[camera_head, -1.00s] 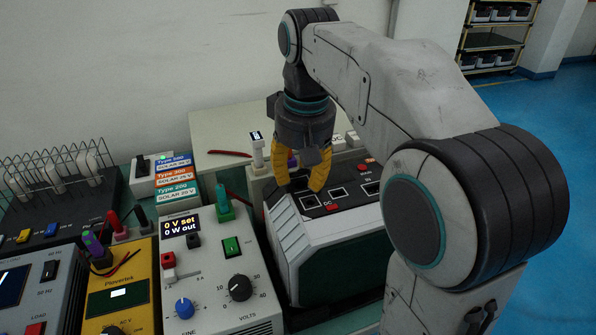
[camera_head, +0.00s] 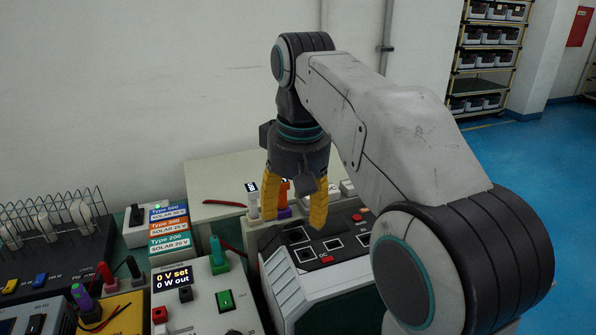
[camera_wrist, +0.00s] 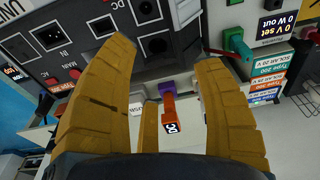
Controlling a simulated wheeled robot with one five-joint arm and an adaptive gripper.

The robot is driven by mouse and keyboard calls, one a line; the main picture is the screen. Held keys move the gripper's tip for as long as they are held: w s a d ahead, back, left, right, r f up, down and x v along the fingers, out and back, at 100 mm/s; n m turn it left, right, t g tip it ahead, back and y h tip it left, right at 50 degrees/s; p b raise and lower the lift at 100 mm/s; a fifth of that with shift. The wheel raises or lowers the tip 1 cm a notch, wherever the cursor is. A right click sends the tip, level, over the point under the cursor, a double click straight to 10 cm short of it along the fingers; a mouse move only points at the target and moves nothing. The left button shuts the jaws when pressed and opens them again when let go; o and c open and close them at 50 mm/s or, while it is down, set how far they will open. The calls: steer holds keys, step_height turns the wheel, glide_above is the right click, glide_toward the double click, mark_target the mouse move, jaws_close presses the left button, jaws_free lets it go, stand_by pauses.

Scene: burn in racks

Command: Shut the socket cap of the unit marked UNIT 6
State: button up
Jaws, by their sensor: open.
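The unit (camera_head: 292,290) is a pale box with a dark socket panel on top, standing under my gripper. Its panel (camera_wrist: 75,62) fills the upper left of the wrist view, with several sockets and AC, IN and DC labels. Part of a UNIT label (camera_wrist: 10,14) shows at the corner, its number cut off. A purple and orange piece marked DC (camera_wrist: 169,115) shows between my fingers in the wrist view, apart from them. My gripper (camera_head: 293,212) is open and empty, pointing down above the panel's back left part. I cannot make out the socket cap clearly.
A bench supply (camera_head: 205,300) with a 0 V display stands left of the unit, beside stacked Type labels (camera_head: 170,230). A red lead (camera_head: 224,203) lies on the pale bench surface behind. A wire rack (camera_head: 48,222) is at far left. Blue floor is clear at right.

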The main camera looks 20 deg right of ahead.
steer(key=shift+s+r, duration=0.15)
steer(key=shift+r, duration=1.1)
steer(key=shift+s+r, duration=0.2)
steer(key=shift+r, duration=1.1)
steer(key=shift+s+r, duration=0.15)
steer(key=shift+r, duration=1.1)
